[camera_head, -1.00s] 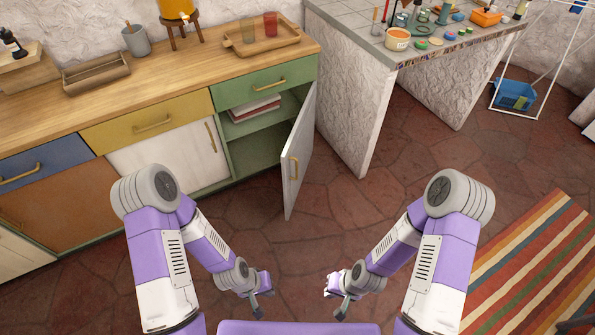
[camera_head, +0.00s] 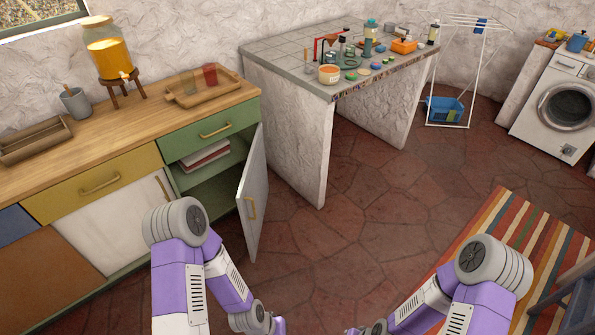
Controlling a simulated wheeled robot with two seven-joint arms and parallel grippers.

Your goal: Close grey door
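The grey door (camera_head: 252,194) stands open on the green cabinet (camera_head: 212,187) at the right end of the wooden counter. The cabinet's inside shows a shelf with some books or papers (camera_head: 204,155). My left gripper (camera_head: 278,326) is at the bottom edge, below and apart from the door, mostly cut off. My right gripper (camera_head: 352,331) is also mostly cut off at the bottom edge, away from the door.
A tiled table (camera_head: 282,67) with paints and jars stands right of the cabinet. The stone floor (camera_head: 370,215) between is clear. A striped rug (camera_head: 505,240), a drying rack (camera_head: 470,30) and a washing machine (camera_head: 560,105) are on the right. A blue stool (camera_head: 575,300) stands at lower right.

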